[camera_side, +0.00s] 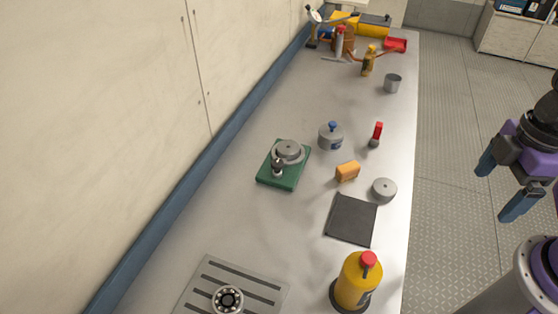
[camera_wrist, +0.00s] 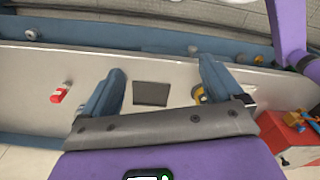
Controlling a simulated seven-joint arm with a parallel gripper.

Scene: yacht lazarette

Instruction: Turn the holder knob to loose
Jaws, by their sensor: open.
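The holder (camera_side: 283,164) is a green block with a grey round top, standing near the blue strip along the wall in the side view. A small grey knob-like part (camera_side: 277,168) is at its front; I cannot read any marking on it. I cannot make out the holder for sure in the wrist view. My gripper (camera_side: 504,184) is open and empty, with two blue fingers, off the right edge of the bench and well apart from the holder. Its fingers also show in the wrist view (camera_wrist: 162,66).
A yellow bottle (camera_side: 357,281) and slotted plate (camera_side: 232,288) are in front. Tools crowd the far end.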

